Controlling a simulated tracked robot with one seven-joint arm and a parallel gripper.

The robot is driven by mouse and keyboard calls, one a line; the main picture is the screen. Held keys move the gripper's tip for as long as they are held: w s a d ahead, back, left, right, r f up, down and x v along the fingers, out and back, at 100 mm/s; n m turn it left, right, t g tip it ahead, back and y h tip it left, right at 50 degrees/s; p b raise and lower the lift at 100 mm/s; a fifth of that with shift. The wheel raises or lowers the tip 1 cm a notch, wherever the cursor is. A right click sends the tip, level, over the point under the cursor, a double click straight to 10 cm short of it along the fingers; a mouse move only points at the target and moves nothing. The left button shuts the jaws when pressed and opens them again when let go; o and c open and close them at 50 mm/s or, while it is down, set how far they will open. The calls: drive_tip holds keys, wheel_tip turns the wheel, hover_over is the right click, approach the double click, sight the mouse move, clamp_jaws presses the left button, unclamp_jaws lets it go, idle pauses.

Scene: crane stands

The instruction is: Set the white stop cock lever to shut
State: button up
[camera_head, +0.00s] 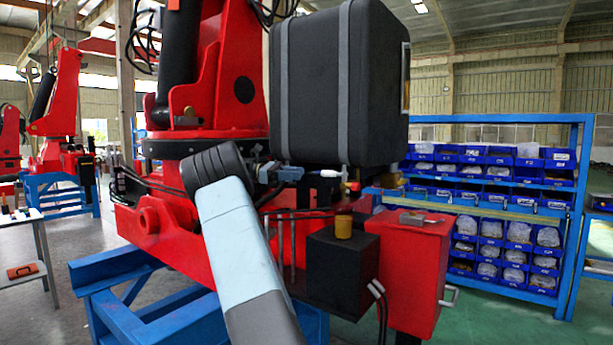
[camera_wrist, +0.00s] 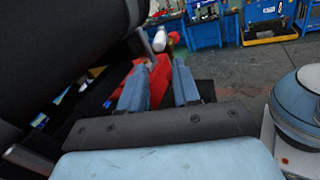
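The white stop cock lever (camera_head: 329,173) shows in the head view as a small white bar below the black tank, beside a small red and brass fitting (camera_head: 352,186). My gripper (camera_head: 291,173) is just left of the lever and points toward it; at this size I cannot tell whether they touch. In the wrist view my gripper (camera_wrist: 158,75) has its two blue-grey fingers apart, with nothing visibly held between them. A white piece (camera_wrist: 160,39) shows beyond the fingertips, probably the lever. Its exact angle is hard to tell.
The black tank (camera_head: 337,85) hangs close above my gripper. A red box (camera_head: 413,262) and a black box (camera_head: 338,272) with a yellow cap (camera_head: 343,227) stand below. The red crane body (camera_head: 223,75) is behind my arm. Shelves of blue bins (camera_head: 510,215) stand further back right.

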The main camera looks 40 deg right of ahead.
drive_tip(key=shift+w+a, duration=0.2)
drive_tip(key=shift+w, duration=0.1)
